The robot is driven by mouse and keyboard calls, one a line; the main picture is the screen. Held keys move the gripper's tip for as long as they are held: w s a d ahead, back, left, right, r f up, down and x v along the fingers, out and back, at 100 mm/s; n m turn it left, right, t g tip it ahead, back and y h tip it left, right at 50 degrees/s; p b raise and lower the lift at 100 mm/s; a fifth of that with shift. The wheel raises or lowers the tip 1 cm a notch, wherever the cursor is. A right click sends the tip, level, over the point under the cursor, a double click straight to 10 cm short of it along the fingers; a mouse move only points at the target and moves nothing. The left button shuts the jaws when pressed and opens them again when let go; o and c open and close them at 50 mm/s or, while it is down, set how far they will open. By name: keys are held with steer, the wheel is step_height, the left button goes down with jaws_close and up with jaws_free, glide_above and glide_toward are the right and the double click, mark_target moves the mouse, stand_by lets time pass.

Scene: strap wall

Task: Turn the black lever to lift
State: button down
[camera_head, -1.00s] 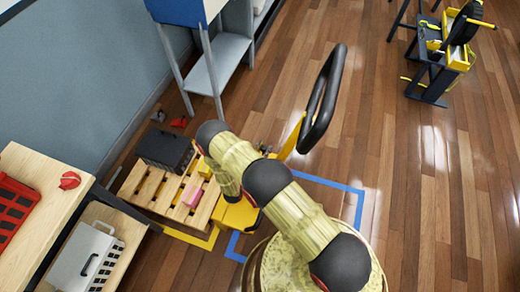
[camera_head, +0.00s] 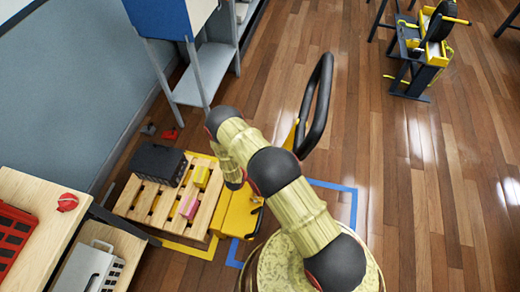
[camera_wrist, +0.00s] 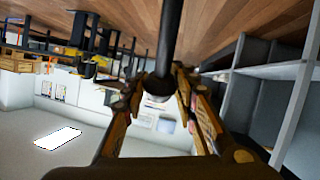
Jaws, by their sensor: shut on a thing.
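A yellow pallet jack (camera_head: 236,212) stands on the floor beside a wooden pallet, with a tall black loop handle (camera_head: 322,100) rising behind my arm. In the wrist view, a black bar (camera_wrist: 171,40), which looks like the black lever, runs down from the top edge to a rounded dark end. My gripper (camera_wrist: 158,92) is shut on this bar, one finger on each side of its end. In the head view my arm hides the gripper and the grasp.
A workbench (camera_head: 40,212) stands at left, a blue-and-grey shelf (camera_head: 190,90) behind.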

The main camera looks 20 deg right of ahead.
steer(key=shift+w, duration=0.1)
steer(key=c, duration=1.4)
jaws_free()
steer(key=v, duration=1.2)
steer(key=shift+a+f, duration=0.1)
